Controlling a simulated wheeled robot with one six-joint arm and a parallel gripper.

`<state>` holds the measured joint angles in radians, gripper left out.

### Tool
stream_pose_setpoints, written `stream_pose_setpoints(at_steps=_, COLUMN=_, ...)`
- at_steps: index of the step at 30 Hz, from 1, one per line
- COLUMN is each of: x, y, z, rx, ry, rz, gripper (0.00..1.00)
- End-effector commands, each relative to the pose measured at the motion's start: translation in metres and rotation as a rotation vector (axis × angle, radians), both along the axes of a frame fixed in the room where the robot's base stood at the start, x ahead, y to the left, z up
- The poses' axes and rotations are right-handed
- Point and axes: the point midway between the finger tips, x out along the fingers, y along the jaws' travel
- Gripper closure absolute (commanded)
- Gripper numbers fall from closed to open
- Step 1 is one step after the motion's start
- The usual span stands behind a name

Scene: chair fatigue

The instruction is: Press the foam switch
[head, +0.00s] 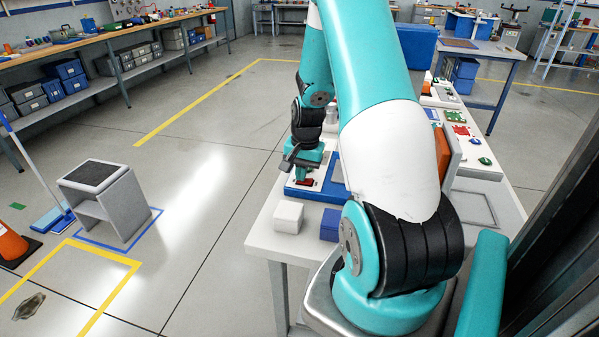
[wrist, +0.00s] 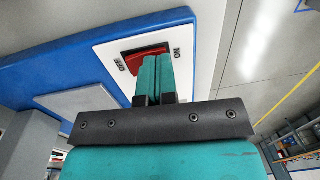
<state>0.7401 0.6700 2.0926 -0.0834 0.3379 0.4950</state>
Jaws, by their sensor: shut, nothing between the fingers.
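A red rocker switch (wrist: 138,62) sits in a white plate (wrist: 205,45) on a blue panel (wrist: 60,65), with ON lettering to its right and lettering that seems to read OFF to its left. In the head view the red switch (head: 304,183) shows low under my gripper, on the blue-and-white panel at the table's left edge. My gripper (wrist: 158,60) is shut and empty, its teal fingers together. In the wrist view the fingertips overlap the right part of the switch and hide it. I cannot tell whether they touch it. In the head view my gripper (head: 302,172) points down over the panel.
A white block (head: 288,216) and a blue block (head: 330,225) stand on the table (head: 262,236) in front of the panel. Several coloured parts lie along the table's right side. A grey stool (head: 105,205) stands on the floor at the left. Open floor lies between stool and table.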

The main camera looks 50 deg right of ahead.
Motion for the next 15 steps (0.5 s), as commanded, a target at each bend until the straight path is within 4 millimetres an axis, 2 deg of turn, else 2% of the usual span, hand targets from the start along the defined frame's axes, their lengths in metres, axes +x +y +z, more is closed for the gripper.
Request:
stream_pose_setpoints(at_steps=7, x=-0.01, y=-0.0037, z=0.0052, rx=0.0, ry=0.0, rz=-0.002, gripper=1.0)
stream_pose_setpoints(at_steps=15, x=-0.0116, y=-0.004, z=0.005, rx=0.001, ry=0.0, rz=0.0, gripper=1.0)
